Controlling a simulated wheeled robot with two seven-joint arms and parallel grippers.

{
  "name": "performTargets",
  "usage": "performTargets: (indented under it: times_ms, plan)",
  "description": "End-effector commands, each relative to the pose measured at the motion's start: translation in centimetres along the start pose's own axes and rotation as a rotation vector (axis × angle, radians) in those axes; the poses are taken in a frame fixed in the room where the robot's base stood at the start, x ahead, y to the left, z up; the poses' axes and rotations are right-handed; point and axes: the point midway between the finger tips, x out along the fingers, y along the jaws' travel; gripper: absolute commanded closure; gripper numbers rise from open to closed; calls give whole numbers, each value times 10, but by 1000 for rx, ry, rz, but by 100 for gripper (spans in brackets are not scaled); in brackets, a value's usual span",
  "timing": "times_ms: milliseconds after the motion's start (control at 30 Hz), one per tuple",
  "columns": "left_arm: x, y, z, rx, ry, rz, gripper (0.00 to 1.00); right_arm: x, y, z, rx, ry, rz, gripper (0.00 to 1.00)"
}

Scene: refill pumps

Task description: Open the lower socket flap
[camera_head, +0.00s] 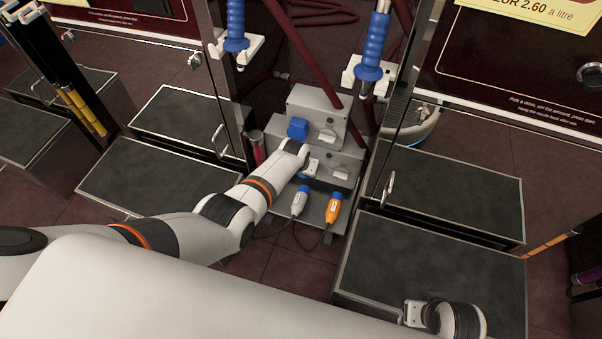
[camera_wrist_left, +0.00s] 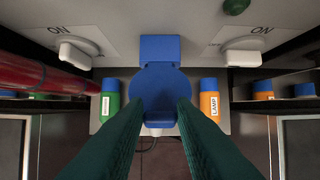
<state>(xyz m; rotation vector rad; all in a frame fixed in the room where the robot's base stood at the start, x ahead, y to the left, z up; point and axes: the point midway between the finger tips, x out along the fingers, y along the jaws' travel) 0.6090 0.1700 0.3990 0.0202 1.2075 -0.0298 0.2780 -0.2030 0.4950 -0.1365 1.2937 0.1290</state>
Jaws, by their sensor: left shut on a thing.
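The grey socket unit (camera_head: 318,115) stands low between the cabinets, with an upper blue flap (camera_head: 297,129). My left gripper (camera_head: 306,166) is at the lower box and hides its flap in the head view. In the left wrist view the lower blue flap (camera_wrist_left: 160,85), round with a square block above it, fills the middle. The dark green fingers of my left gripper (camera_wrist_left: 161,108) are on either side of its lower part and shut on it. How far the flap is lifted I cannot tell. My right gripper (camera_head: 412,313) is at the bottom right; its fingers are unclear.
White switches (camera_wrist_left: 73,52) (camera_wrist_left: 242,54) flank the flap. A green plug (camera_wrist_left: 109,100) and an orange plug (camera_wrist_left: 209,100) sit below; the orange plug (camera_head: 333,207) also shows in the head view. A red post (camera_wrist_left: 45,75) is close on the left. Cabinets flank the unit.

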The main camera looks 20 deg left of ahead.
Motion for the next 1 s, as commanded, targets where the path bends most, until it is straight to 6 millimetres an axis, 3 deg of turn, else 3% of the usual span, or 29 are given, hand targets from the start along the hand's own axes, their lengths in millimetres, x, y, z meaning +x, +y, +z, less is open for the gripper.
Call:
performTargets:
  times_ms: [33,933,967,1000]
  plan:
    - [-6,1,16,0,-34,0,100,0,0,0,0,0,0,100]
    - [-8,1,25,1,-34,1,100,-4,0,2,1,-7,0,100]
    - [-8,1,25,1,-34,1,75,-4,0,2,1,-6,0,100]
    - [-8,1,25,1,-33,1,69,-4,0,2,1,-5,0,100]
